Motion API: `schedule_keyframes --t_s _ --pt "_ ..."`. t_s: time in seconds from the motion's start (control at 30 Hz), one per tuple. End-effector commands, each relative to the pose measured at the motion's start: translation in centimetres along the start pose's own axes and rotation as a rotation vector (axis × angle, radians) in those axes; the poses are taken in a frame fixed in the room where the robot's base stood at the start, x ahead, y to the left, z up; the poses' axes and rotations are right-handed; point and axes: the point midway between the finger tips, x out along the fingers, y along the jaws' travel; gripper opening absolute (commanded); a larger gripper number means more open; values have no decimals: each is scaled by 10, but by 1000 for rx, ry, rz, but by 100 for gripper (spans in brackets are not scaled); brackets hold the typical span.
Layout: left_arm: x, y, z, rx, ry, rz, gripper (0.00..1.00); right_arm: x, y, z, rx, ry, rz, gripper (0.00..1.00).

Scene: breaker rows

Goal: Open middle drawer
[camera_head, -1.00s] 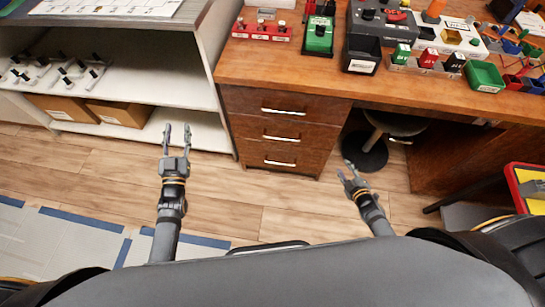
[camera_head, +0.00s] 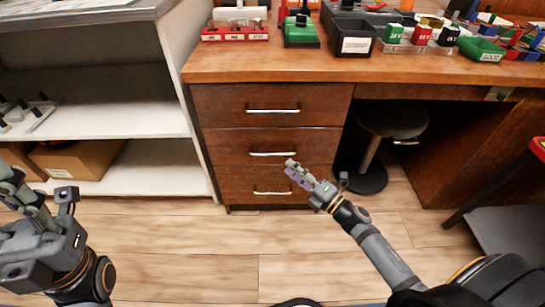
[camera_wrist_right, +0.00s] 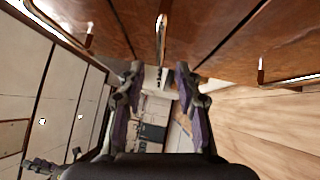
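The brown wooden drawer unit has three stacked drawers, all shut, each with a light metal bar handle. The middle drawer (camera_head: 225,146) has its handle (camera_head: 272,153) in clear view. My right gripper (camera_head: 293,169) is in front of the unit, just below and right of that handle in the picture. In the right wrist view the gripper (camera_wrist_right: 158,76) is open and empty, and the middle handle (camera_wrist_right: 161,38) lies ahead, in line with the gap between the fingers and apart from them. My left gripper (camera_head: 42,198) is at the lower left, open and empty, away from the drawers.
The top handle (camera_head: 273,110) and bottom handle (camera_head: 272,192) are close above and below. A white shelf unit (camera_head: 150,165) stands left. A round stool (camera_head: 390,122) is under the desk (camera_head: 260,63), to the right. The floor in front is clear.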

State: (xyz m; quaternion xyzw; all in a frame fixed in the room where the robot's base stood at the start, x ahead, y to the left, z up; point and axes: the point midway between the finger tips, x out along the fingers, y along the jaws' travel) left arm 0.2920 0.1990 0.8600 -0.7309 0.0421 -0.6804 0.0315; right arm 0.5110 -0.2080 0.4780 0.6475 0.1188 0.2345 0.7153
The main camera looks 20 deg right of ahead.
Motion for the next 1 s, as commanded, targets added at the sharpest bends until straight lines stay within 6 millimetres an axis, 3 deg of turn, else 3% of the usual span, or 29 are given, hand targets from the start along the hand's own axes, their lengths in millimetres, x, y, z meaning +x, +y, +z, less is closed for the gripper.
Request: schedule_keyframes --t_s 0.2,0.4,0.77,1.0 --pt "-3 0 1 2 -1 0 40 46 1 1 2 -5 6 34" --pt "-5 1 1 3 -1 0 40 77 0 1 4 -3 3 34" --pt "-5 1 1 4 -1 0 40 86 -1 0 3 -2 -1 34" --pt "-5 1 1 4 -1 -1 40 86 -1 0 3 -2 -1 4"
